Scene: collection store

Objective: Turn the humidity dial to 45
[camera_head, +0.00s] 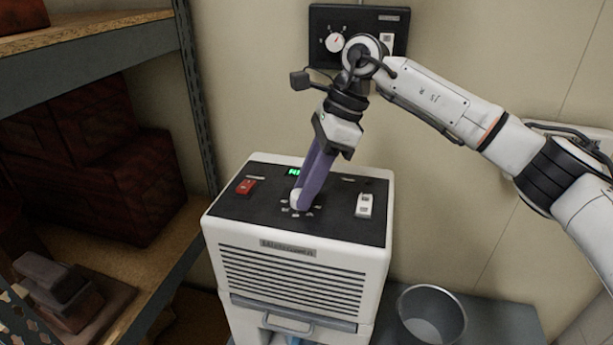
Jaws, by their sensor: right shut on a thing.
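The white humidity machine (300,225) has a black top panel (345,232) with a dial (295,200) ringed by small white marks. My right gripper (303,198) reaches down from above with its purple fingers shut on the dial. The fingers hide most of the dial, so its pointer position cannot be read. A small green display (294,171) is lit behind the fingers and partly covered; its number is not readable. A red switch (246,187) is left of the dial and a white switch (365,204) is right of it. My left gripper is not in view.
A black wall panel (322,18) with a white round gauge hangs behind my right arm. A grey metal bin (431,318) stands right of the machine. Wooden shelves (150,260) with dark red boxes (95,165) stand close on the left.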

